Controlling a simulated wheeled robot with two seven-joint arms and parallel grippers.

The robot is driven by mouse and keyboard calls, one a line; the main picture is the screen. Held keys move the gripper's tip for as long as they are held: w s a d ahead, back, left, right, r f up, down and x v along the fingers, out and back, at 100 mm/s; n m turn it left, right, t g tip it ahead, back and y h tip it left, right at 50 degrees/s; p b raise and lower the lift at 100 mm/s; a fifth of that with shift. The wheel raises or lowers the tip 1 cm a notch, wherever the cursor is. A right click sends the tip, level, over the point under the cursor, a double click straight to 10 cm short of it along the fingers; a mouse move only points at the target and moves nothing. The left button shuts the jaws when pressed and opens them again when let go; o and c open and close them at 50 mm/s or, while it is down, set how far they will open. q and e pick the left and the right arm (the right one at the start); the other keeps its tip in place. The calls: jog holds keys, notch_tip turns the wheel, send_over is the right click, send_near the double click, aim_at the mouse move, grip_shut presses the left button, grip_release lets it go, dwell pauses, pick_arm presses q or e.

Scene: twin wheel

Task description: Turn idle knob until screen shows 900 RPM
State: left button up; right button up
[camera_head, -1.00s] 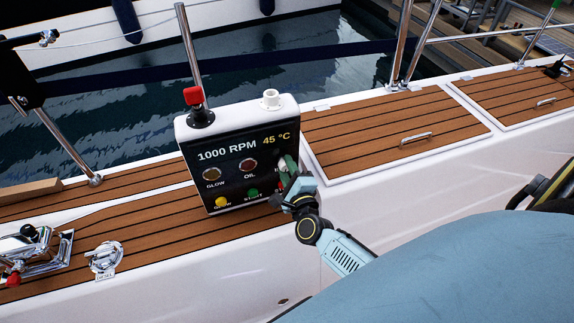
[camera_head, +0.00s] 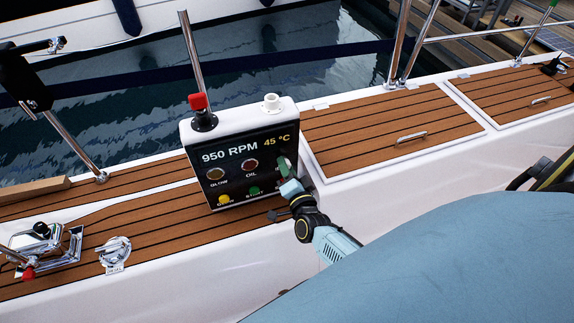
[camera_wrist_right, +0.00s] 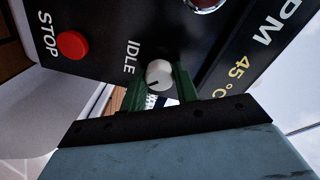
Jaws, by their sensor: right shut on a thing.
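The control panel (camera_head: 236,173) is a black-faced white box standing on the teak deck. Its screen (camera_head: 246,149) reads 950 RPM and 45 °C. The idle knob (camera_wrist_right: 159,75) is light grey with a dark pointer line and sits beside the IDLE label in the right wrist view. My right gripper (camera_wrist_right: 162,80) has its green fingers on either side of the knob, shut on it. In the head view the right gripper (camera_head: 287,170) is at the panel's right edge and hides the knob. My left gripper is not in view.
A red STOP button (camera_wrist_right: 72,45) is near the knob. A red-topped lever (camera_head: 201,112) and a white cap (camera_head: 271,103) are on top. Chrome fittings (camera_head: 115,252) stand on the deck at left.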

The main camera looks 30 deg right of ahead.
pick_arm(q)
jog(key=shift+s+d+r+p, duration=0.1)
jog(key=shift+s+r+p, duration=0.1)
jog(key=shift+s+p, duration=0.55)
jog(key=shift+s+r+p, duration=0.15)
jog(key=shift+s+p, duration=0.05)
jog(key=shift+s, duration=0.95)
pick_arm(e)
jog(key=shift+n, duration=3.7)
jog(key=o, duration=1)
jog(key=shift+c, duration=0.2)
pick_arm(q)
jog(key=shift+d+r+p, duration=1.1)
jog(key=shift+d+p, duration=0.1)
pick_arm(e)
jog(key=v, duration=1.3)
jog(key=shift+s+a, duration=0.2)
